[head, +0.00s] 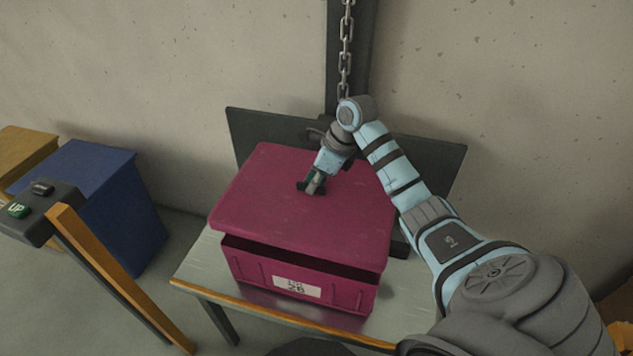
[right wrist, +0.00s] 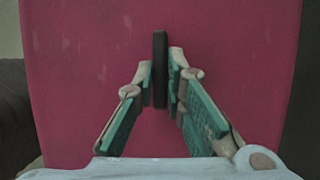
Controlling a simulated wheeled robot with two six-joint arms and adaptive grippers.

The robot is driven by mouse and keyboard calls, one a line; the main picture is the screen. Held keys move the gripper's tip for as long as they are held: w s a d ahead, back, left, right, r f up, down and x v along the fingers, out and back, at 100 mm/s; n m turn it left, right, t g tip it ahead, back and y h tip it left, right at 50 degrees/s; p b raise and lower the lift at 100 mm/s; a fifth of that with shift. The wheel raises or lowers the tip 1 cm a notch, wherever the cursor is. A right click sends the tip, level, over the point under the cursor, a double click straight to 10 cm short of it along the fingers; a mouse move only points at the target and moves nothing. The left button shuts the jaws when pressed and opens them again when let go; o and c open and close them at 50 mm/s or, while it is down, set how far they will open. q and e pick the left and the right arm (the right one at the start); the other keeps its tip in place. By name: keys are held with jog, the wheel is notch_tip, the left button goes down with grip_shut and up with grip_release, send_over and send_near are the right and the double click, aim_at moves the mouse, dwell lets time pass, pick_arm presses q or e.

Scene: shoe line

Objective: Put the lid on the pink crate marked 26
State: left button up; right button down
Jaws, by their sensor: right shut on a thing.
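The pink crate marked 26 (head: 340,291) stands on a metal table, its label facing front. Its pink lid (head: 290,205) is over the crate, tilted, with a dark gap showing along the front edge. My right gripper (head: 311,187) is above the middle of the lid. In the right wrist view my right gripper (right wrist: 166,88) is shut on the lid's dark handle (right wrist: 160,50), with the pink lid (right wrist: 80,60) filling the background. The crate's inside is hidden by the lid. My left gripper is not in view.
The table (head: 200,266) has a little free room at the left. A dark panel (head: 260,128) and a post with a chain (head: 345,50) stand behind the crate. A blue bin (head: 100,200) and a control box with an UP button (head: 40,208) are at the left.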

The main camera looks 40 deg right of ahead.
notch_tip(320, 180, down, 8)
jog(key=b, duration=0.6)
jog(key=shift+a, duration=0.1)
jog(key=shift+s, duration=0.1)
jog(key=shift+s+f, duration=0.25)
jog(key=shift+s, duration=0.05)
jog(key=shift+s+f+b, duration=0.15)
jog(key=shift+f+b, duration=0.15)
jog(key=shift+b, duration=0.15)
jog(key=shift+f, duration=0.1)
dwell(0.4)
jog(key=shift+w+d, duration=0.2)
dwell(0.5)
jog(key=c, duration=1.6)
grip_release()
jog(key=shift+o, duration=0.3)
